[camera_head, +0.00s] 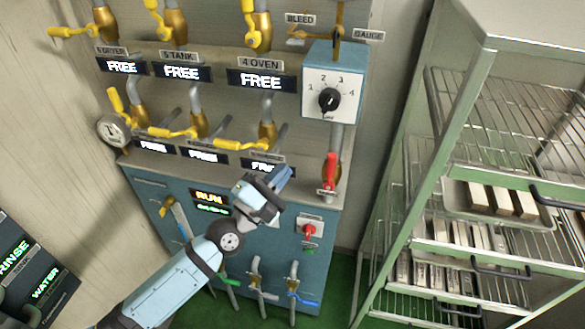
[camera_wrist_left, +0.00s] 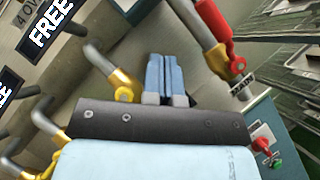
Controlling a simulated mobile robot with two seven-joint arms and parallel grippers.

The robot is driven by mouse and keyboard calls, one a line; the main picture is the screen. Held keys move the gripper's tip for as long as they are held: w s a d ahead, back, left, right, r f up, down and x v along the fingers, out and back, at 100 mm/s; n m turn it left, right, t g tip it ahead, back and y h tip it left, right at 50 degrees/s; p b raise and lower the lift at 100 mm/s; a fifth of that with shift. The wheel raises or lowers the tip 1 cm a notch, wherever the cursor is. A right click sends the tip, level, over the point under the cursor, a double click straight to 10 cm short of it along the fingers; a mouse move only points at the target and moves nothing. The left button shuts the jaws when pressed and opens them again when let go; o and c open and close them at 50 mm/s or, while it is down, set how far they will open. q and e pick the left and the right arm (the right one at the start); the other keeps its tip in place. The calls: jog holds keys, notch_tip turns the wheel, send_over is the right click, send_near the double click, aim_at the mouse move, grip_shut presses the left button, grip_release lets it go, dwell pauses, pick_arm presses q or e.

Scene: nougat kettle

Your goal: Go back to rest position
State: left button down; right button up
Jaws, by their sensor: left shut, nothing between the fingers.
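My left gripper (camera_head: 283,179) is shut and empty in the head view, in front of the blue-grey valve cabinet (camera_head: 150,187). Its two blue fingers (camera_wrist_left: 167,75) lie side by side in the left wrist view, pointing at the beige panel. The red-handled valve (camera_head: 330,170) is to the right of the fingers, apart from them; it also shows in the left wrist view (camera_wrist_left: 216,30). A yellow-handled valve (camera_head: 267,134) is just above the gripper. My right gripper is in neither view.
A dial box (camera_head: 332,85) with a black knob sits above the red valve. A red button (camera_head: 310,229) is on the cabinet front below right. A green rack (camera_head: 436,160) with wire shelves and trays of bars stands at the right. Green floor (camera_head: 342,270) shows between.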

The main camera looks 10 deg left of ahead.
pick_arm(q)
jog(key=s+a+b, duration=0.1)
jog(key=s+a, duration=0.2)
jog(key=s, duration=0.2)
jog(key=s+a+f+m+g+y, duration=0.1)
jog(key=s+f+m+g+y, duration=0.1)
jog(key=s+f+m, duration=0.3)
jog(key=s+a+f+m+g+y+p, duration=0.1)
jog(key=s+f+m+g+y, duration=0.2)
jog(key=s+f+m, duration=0.3)
jog(key=s+a+f+m+g+y+p, duration=0.1)
jog(key=s+f+m, duration=0.4)
jog(key=f+m, duration=0.5)
notch_tip(320, 180, down, 7)
jog(key=shift+s+r+m+g+y, duration=0.1)
jog(key=shift+s+m+g+y, duration=0.25)
jog(key=shift+g+y, duration=0.55)
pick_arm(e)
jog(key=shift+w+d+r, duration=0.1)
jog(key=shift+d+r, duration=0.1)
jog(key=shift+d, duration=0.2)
pick_arm(q)
jog(key=shift+w, duration=0.1)
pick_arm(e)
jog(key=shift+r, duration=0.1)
